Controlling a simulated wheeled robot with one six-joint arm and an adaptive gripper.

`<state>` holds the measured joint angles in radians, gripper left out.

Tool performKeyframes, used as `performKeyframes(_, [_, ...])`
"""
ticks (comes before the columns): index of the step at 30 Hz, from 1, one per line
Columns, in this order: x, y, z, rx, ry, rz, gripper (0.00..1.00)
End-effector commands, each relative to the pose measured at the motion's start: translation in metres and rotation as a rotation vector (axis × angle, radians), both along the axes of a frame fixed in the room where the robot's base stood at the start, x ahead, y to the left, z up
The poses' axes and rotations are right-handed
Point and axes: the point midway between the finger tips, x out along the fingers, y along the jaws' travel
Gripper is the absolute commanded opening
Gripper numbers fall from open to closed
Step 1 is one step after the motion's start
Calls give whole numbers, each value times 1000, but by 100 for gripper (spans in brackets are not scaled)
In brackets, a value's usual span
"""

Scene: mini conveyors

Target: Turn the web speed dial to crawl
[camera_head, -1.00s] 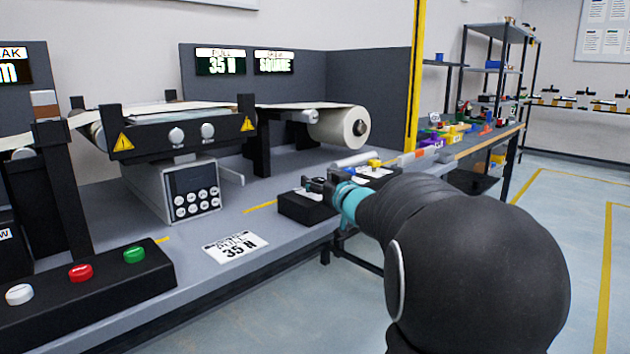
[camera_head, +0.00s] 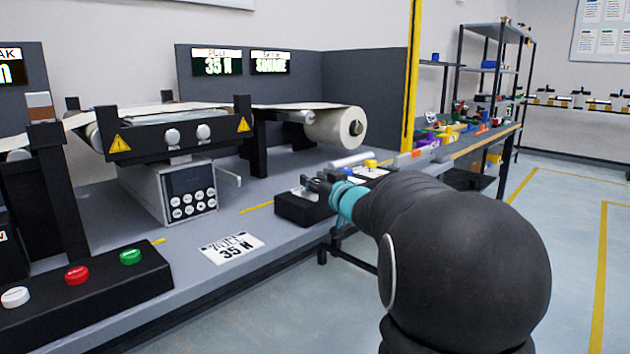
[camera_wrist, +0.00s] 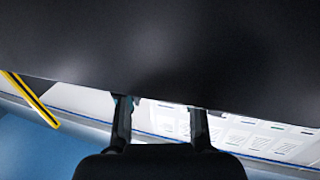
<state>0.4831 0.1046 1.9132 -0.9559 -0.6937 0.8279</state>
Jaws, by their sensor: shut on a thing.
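My gripper (camera_head: 316,184) is at the low black box (camera_head: 300,209) on the front edge of the grey bench, reaching in from the right over the box's top. In the wrist view its two fingers (camera_wrist: 160,105) stand apart and run up to a large dark surface that hides their tips. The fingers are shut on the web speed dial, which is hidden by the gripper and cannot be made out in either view. The dial's markings and setting cannot be read.
A button panel (camera_head: 85,300) with white, red and green buttons is at the front left. A web machine (camera_head: 170,135) and paper roll (camera_head: 338,127) stand behind. Open floor (camera_head: 570,240) lies to the right.

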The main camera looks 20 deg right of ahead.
Motion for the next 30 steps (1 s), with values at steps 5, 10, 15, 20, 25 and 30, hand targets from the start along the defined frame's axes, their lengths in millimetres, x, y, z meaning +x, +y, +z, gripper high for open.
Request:
performKeyframes(5, [0,-2,1,0,1,85,1])
performKeyframes(10, [0,-3,0,0,2,217,1])
performKeyframes(15, [1,-3,-1,0,1,364,1])
performKeyframes(20, [1,-3,-1,0,1,494,1])
performKeyframes(25, [1,-2,-1,0,1,609,1])
performKeyframes(30, [1,-2,-1,0,1,690,1])
